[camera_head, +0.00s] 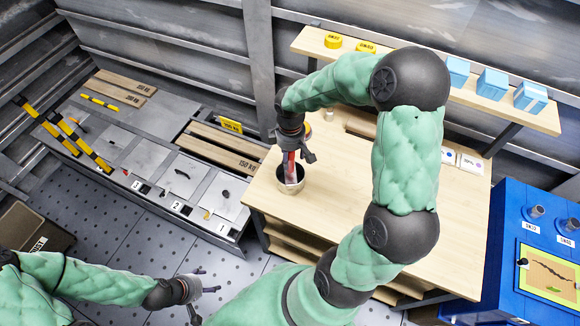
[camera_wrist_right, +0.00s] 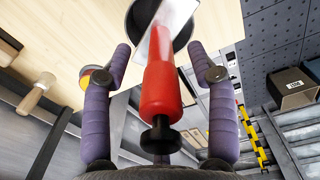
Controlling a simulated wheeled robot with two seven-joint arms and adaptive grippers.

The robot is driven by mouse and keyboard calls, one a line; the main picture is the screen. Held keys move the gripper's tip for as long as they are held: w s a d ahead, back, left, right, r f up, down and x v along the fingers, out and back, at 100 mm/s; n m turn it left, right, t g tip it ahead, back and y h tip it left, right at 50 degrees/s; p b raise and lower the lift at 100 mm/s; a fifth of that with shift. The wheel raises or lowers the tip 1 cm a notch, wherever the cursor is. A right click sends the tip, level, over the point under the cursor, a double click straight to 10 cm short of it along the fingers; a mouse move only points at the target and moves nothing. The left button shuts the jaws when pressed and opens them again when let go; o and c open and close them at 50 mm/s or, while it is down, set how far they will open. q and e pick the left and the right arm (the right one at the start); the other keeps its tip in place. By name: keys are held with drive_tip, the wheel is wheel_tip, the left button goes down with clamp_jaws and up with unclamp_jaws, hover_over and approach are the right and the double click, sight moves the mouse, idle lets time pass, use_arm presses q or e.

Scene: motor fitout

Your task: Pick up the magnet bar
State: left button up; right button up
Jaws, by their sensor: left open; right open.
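The magnet bar (camera_wrist_right: 160,92) has a red handle with a black knob and a pale, flat metal lower part. It stands in a dark round cup (camera_head: 290,188) near the left edge of the wooden table; in the head view the bar (camera_head: 291,175) is partly covered by my gripper. My right gripper (camera_head: 296,157) is above the cup. In the right wrist view its purple fingers (camera_wrist_right: 160,52) are spread on either side of the red handle, with gaps visible on both sides. My left gripper (camera_head: 200,300) is open and empty at the lower left, over the floor.
The wooden table (camera_head: 335,235) has clear room around the cup. A shelf (camera_head: 400,70) behind holds yellow rolls and blue boxes (camera_head: 492,84). A blue cabinet (camera_head: 505,240) stands at right. A low grey bench (camera_head: 150,160) with numbered plates is at left.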

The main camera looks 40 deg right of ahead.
drive_tip(key=shift+f, duration=0.45)
drive_tip(key=shift+r, duration=0.1)
clamp_jaws()
